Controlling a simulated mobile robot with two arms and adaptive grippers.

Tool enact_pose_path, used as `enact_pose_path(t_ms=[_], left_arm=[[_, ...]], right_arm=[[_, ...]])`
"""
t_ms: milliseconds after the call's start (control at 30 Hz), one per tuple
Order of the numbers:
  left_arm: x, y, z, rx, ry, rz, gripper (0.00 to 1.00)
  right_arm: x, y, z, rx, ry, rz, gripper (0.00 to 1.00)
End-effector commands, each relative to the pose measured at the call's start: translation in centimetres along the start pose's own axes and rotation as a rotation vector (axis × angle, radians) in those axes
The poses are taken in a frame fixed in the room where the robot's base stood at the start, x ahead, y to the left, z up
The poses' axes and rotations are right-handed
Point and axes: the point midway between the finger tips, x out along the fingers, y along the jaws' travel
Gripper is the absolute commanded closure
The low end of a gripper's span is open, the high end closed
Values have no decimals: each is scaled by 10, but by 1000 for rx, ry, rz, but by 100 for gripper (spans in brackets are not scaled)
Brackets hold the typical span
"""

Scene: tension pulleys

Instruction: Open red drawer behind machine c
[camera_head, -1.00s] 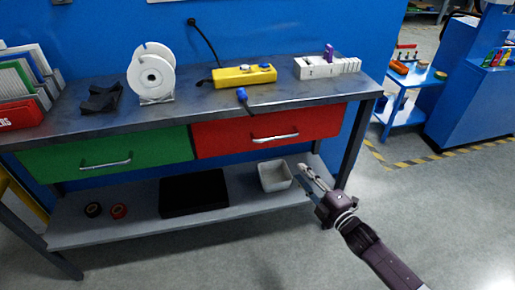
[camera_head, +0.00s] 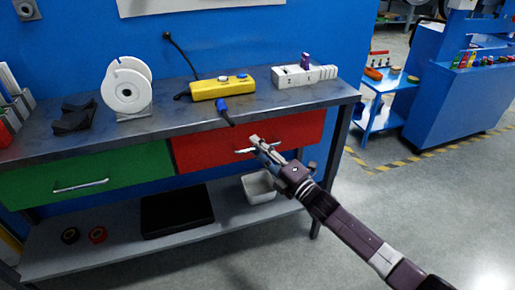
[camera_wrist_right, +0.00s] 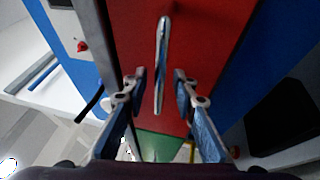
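The red drawer (camera_head: 203,150) is closed under the right part of the grey workbench top. Its silver bar handle (camera_head: 243,151) is partly hidden behind my right gripper (camera_head: 262,147) in the head view. In the right wrist view the handle (camera_wrist_right: 161,62) runs upright in the picture, on the red drawer front (camera_wrist_right: 205,35). My right gripper's open fingers (camera_wrist_right: 160,85) are on either side of the handle's lower end, with a gap on both sides. My left gripper is not in view.
A green drawer (camera_head: 130,172) is closed to the left. The bench top (camera_head: 175,103) holds a white spool (camera_head: 127,92), a yellow control box (camera_head: 222,88) and a white block (camera_head: 305,76). A grey bin (camera_head: 258,187) and a black tray (camera_head: 177,209) sit on the lower shelf.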

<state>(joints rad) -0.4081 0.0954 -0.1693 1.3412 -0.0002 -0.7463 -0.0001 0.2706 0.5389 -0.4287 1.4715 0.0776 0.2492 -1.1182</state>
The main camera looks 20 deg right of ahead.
Motion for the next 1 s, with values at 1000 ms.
enact_pose_path(t_ms=[1000], left_arm=[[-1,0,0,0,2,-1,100]], right_arm=[[-1,0,-1,0,0,-1,100]])
